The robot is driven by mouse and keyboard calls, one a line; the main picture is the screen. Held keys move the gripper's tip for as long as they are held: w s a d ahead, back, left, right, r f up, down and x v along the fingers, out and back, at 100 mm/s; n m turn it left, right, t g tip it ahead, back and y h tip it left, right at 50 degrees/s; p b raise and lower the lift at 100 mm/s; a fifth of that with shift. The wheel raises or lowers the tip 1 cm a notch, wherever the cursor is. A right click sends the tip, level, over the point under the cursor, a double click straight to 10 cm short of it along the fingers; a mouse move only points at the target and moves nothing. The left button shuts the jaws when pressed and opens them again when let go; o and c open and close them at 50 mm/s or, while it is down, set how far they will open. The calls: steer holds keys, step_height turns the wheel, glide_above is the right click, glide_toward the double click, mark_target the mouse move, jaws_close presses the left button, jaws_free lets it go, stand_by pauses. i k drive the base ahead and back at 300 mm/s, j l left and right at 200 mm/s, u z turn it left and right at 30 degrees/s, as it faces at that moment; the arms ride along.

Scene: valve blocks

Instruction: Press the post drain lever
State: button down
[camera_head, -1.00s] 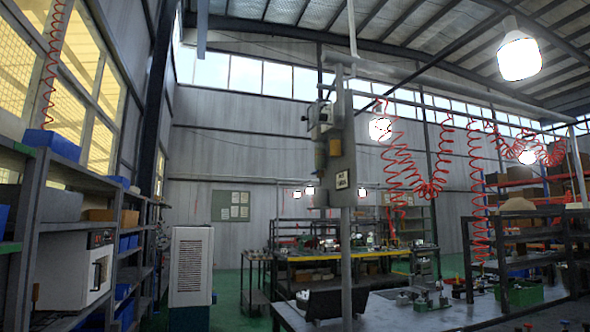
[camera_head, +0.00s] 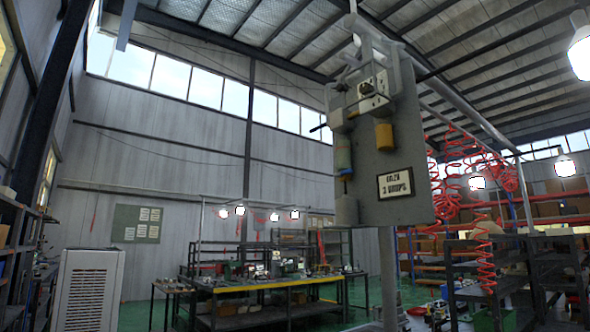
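A grey panel (camera_head: 400,150) on an upright post (camera_head: 388,280) stands right of the middle, high in view and fairly near. It carries a white box (camera_head: 374,92), a yellow cylinder (camera_head: 384,134), a greenish cylinder (camera_head: 343,156) and a label plate (camera_head: 395,184). A thin dark rod sticks out to the left at the panel's left side; I cannot tell whether it is the drain lever. My gripper is not in view.
A white slatted cabinet (camera_head: 88,290) stands at lower left. A workbench with a yellow edge (camera_head: 280,284) is behind the post. Dark shelving (camera_head: 485,270) and red coiled hoses (camera_head: 487,262) are at right. Green floor (camera_head: 135,312) shows between cabinet and bench.

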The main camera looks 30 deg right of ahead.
mark_target(340, 175)
steer(key=i+j, duration=0.2)
steer(key=i, duration=0.35)
steer(key=i+j, duration=0.25)
steer(key=i, duration=0.25)
steer(key=u, duration=0.05)
